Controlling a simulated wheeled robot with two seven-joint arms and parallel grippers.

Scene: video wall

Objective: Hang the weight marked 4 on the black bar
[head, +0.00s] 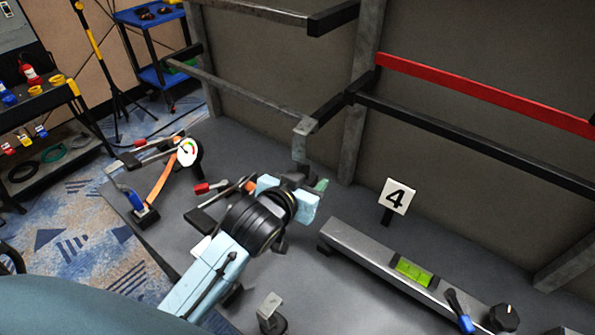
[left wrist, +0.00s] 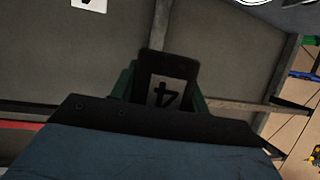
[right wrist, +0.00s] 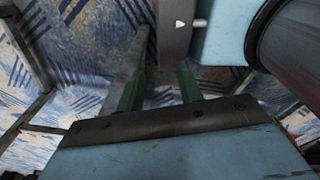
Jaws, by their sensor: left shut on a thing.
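The weight marked 4 (left wrist: 165,92) shows in the left wrist view as a dark block with a pale plate bearing an upside-down 4. My left gripper (head: 300,187) is shut on it, with a green finger on each side. In the head view the weight is a small dark shape, partly hidden by my gripper, above the table and in front of a grey upright. The black bar (head: 470,142) runs along the wall to the right, below a red bar (head: 480,92), apart from the weight. My right gripper (right wrist: 160,88) is open and empty in its wrist view and out of the head view.
A sign with a 4 (head: 397,196) stands on the grey table behind a long metal level (head: 375,252). A gauge (head: 187,151) and several tools lie at the left. A grey rail (head: 240,90) with a black end is close behind my left gripper.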

